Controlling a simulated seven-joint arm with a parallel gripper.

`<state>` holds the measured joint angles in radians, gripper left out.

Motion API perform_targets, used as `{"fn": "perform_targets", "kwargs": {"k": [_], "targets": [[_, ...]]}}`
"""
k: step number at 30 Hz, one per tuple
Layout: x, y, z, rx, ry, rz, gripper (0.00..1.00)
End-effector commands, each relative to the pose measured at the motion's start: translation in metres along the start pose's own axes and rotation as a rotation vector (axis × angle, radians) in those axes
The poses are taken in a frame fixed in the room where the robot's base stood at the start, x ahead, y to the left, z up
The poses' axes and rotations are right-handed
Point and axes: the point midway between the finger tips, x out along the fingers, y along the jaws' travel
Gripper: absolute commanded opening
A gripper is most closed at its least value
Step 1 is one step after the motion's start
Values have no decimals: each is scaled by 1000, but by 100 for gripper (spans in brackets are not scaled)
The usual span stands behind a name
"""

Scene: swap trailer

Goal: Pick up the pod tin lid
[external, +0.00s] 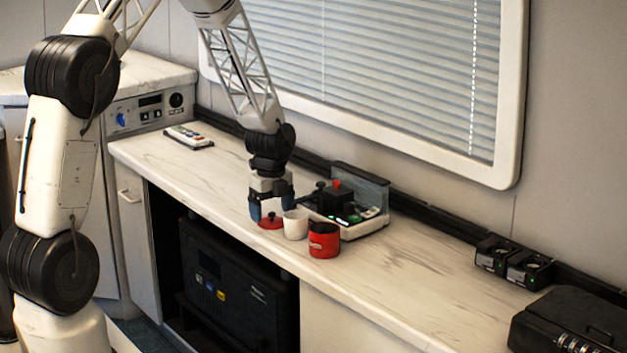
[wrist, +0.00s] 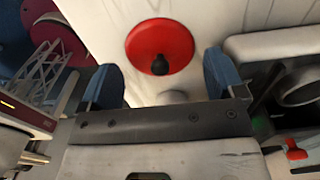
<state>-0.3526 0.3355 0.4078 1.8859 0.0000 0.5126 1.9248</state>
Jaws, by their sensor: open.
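The pod tin lid (external: 270,223) is a red disc with a dark knob, lying on the pale worktop near its front edge. In the wrist view the lid (wrist: 145,38) shows in full, with its knob on top. My gripper (external: 272,208) is open and points down just above the lid. The lid lies ahead of the fingertips in that view. The red pod tin (external: 324,242) stands on the worktop to the right of the lid.
A white cup (external: 295,226) stands between lid and tin, close to the right finger. A coffee machine (external: 361,226) stands just behind and right of my gripper. A remote-like device (external: 189,136) lies at the far left. The worktop (external: 215,178) between is clear.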

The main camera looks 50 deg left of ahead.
Motion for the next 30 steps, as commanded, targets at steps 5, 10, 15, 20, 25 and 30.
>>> {"fn": "perform_targets", "kwargs": {"k": [5, 10, 15, 20, 25, 30], "targets": [[13, 0, 0, 0, 0, 0, 88], [15, 0, 0, 0, 0, -1, 88], [15, 0, 0, 0, 0, 0, 88], [15, 0, 0, 0, 0, 0, 88], [14, 0, 0, 0, 0, 0, 79], [15, 0, 0, 0, 0, 0, 53]]}}
